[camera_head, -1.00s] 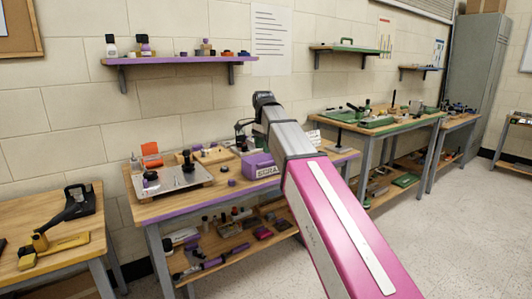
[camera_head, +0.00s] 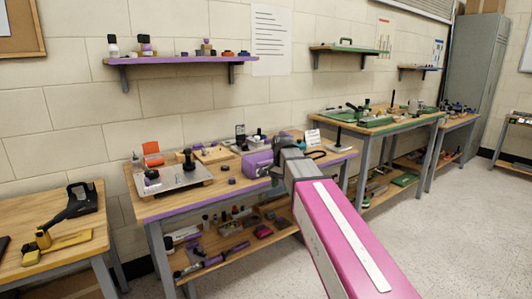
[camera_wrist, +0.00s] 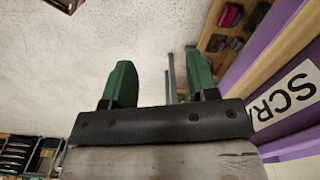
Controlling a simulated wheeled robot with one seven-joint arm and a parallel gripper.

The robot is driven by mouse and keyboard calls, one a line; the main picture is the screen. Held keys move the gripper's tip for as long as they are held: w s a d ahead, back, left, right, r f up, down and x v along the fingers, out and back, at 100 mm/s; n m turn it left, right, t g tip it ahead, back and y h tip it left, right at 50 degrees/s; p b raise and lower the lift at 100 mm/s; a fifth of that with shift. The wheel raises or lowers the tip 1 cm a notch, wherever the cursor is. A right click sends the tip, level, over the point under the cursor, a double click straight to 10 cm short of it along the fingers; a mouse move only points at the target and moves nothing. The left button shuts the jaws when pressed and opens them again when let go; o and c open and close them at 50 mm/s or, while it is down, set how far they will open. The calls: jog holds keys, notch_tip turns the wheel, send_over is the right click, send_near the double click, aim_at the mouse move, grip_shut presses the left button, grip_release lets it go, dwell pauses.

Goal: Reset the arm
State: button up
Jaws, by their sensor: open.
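My arm reaches from the lower right of the head view toward the workbench (camera_head: 165,207), its dark end beside a purple bin (camera_head: 256,163). In the wrist view my gripper (camera_wrist: 161,82) has two green fingers spread apart with nothing between them. Pale floor shows beyond the fingers. The purple bin's white label, partly reading "SCRA", is close at the right of the wrist view. In the head view the fingers are hidden behind the arm.
A metal plate with dark knobs (camera_head: 172,181) and an orange item (camera_head: 152,153) are on the bench's left. A purple shelf (camera_head: 180,60) is on the wall above. A green-topped bench (camera_head: 375,124) stands to the right. Open floor (camera_head: 455,215) lies at the right.

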jog(key=s+d+f+n, duration=0.2)
jog(key=s+d+f, duration=0.2)
jog(key=f, duration=0.4)
jog(key=s+d+f+n, duration=0.3)
jog(key=s+f, duration=0.3)
jog(key=f, duration=0.2)
jog(key=s+d+f+n, duration=0.2)
jog(key=s+d+f, duration=0.4)
jog(key=f, duration=0.3)
jog(key=shift+n, duration=0.4)
jog(key=shift+a, duration=0.15)
